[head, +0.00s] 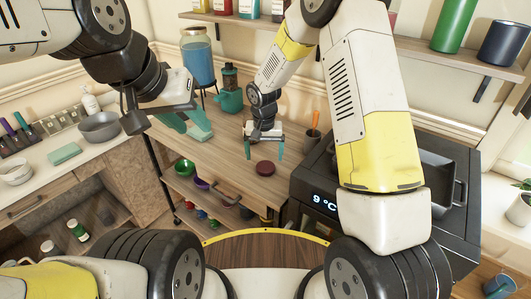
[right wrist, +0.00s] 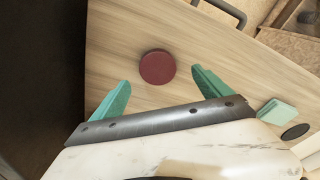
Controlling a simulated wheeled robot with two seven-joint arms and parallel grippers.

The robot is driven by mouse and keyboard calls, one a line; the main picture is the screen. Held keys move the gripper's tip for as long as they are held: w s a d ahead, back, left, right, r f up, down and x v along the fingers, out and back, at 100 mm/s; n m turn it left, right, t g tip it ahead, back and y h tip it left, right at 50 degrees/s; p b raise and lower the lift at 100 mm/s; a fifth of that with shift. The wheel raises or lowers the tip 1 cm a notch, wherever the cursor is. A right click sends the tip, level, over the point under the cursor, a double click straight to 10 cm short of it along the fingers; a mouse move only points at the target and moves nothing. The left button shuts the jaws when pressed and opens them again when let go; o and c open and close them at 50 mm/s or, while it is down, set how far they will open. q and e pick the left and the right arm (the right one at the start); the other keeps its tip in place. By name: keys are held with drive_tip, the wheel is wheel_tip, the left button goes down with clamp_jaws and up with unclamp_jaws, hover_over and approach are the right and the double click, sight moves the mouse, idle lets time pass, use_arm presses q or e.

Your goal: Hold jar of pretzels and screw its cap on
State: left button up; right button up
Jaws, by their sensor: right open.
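A dark red round cap (head: 265,168) lies flat on the wooden cart top (head: 228,150). The cap also shows in the right wrist view (right wrist: 157,67). My right gripper (head: 264,150) is open and empty above the cart. In the right wrist view its teal fingers (right wrist: 160,78) are spread, with the cap seen beyond and between them. My left gripper (head: 186,124) is at the left edge of the cart, its teal fingers apart, with nothing seen between them. I cannot make out a jar of pretzels in either view.
A grey bowl (head: 100,126) sits on the left counter.

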sight(266, 166)
drive_tip(key=shift+w+d+f, duration=0.1)
drive_tip(key=shift+w+f, duration=0.05)
drive_tip(key=shift+f, duration=1.15)
drive_tip(key=shift+w+d+f, duration=0.1)
drive_tip(key=shift+w+f, duration=0.05)
drive_tip(key=shift+f, duration=1.1)
drive_tip(key=shift+c, duration=0.2)
drive_tip(key=c, duration=1.3)
wheel_tip(266, 166, up, 10)
drive_tip(key=shift+c, duration=0.2)
